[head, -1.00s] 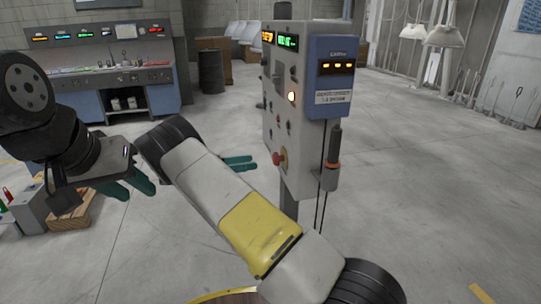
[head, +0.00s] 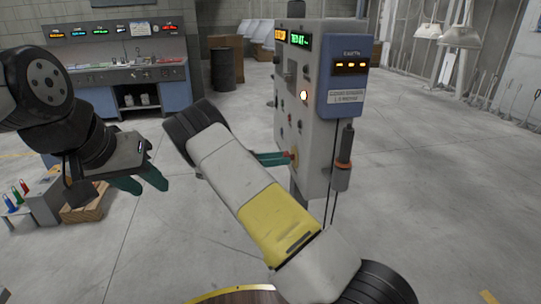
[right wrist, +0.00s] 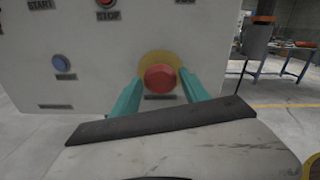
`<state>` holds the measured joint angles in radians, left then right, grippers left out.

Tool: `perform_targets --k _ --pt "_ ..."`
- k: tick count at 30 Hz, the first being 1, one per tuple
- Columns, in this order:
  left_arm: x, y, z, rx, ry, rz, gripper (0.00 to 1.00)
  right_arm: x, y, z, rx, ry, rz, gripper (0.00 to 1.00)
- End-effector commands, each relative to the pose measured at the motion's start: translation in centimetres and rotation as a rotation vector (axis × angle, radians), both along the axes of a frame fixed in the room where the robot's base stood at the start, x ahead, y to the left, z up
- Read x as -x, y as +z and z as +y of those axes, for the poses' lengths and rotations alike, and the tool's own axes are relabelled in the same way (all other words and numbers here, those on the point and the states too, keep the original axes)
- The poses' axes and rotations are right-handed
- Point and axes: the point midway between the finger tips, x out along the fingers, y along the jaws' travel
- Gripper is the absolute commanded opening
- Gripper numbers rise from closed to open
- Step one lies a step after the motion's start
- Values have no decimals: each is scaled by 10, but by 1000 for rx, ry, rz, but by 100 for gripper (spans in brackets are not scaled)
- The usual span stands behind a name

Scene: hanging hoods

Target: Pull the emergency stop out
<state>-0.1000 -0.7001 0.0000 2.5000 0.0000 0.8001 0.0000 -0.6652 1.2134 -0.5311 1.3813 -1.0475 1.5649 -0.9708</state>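The emergency stop is a red mushroom button (right wrist: 159,78) on a yellow disc, low on the front of a grey control box. In the right wrist view the green fingers of my right gripper (right wrist: 160,100) stand apart on either side of the button. I cannot tell whether they touch it. In the head view my right gripper (head: 275,158) reaches the front of the control box (head: 312,150), and the emergency stop (head: 294,157) shows at its fingertips. My left gripper (head: 142,180) hangs empty at the left, its green fingers apart, clear of the box.
A stop button (right wrist: 107,3) and a blue button (right wrist: 62,64) sit near the emergency stop. A grey cylinder (head: 342,165) with cables hangs on the box's side. A wooden crate (head: 85,205) stands below my left gripper. Open floor lies at the right.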

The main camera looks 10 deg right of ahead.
Motion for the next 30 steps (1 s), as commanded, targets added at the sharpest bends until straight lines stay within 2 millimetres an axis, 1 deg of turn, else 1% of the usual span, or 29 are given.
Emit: perform_targets --k 1,7,8,13,18,24,25,27,28,30 --pt "0 0 0 0 0 0 36 0 0 0 0 0 0 41" --pt "0 0 0 0 0 0 36 0 0 0 0 0 0 1" --pt "0 0 0 0 0 0 36 0 0 0 0 0 0 0" --pt "0 0 0 0 0 0 36 0 0 1 0 1 0 0" --pt "0 0 0 0 0 0 36 0 0 13 1 1 1 0" --pt "0 0 0 0 0 0 36 0 0 14 -1 3 1 0" --pt "0 0 0 0 0 0 36 0 0 14 -1 3 1 47" --pt "0 0 0 0 0 0 36 0 0 14 -1 3 1 61" --pt "0 0 0 0 0 0 36 0 0 14 -1 3 1 66" --pt "0 0 0 0 0 0 36 0 0 13 0 2 1 66"
